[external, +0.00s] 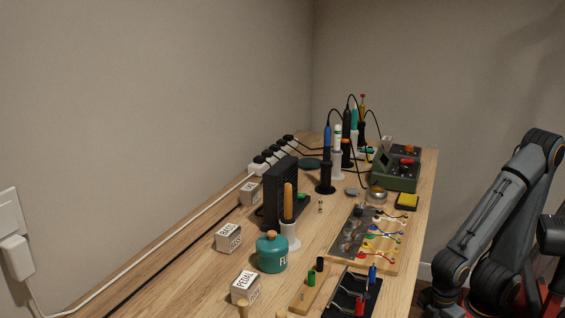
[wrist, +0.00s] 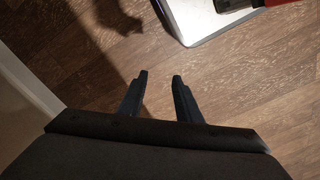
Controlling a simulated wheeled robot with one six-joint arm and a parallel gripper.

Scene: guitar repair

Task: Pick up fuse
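A tiny light object (external: 320,206) stands on the workbench (external: 190,270) in the external view, between the black vented box and the wooden board. It may be the fuse, but it is too small to be sure. My gripper (wrist: 160,75) shows in the wrist view with its two dark fingers apart and nothing between them. It points down at the bare wooden floor, away from the bench top. In the external view my arm is folded at the right, off the bench, and the gripper's fingers cannot be made out.
A teal bottle (external: 272,253), a black vented box (external: 280,193) and white labelled boxes (external: 229,238) stand on the bench. A board with coloured wires (external: 385,262), a green device (external: 396,172) and a yellow sponge (external: 407,200) lie at the right. Power plugs (external: 270,157) line the back edge.

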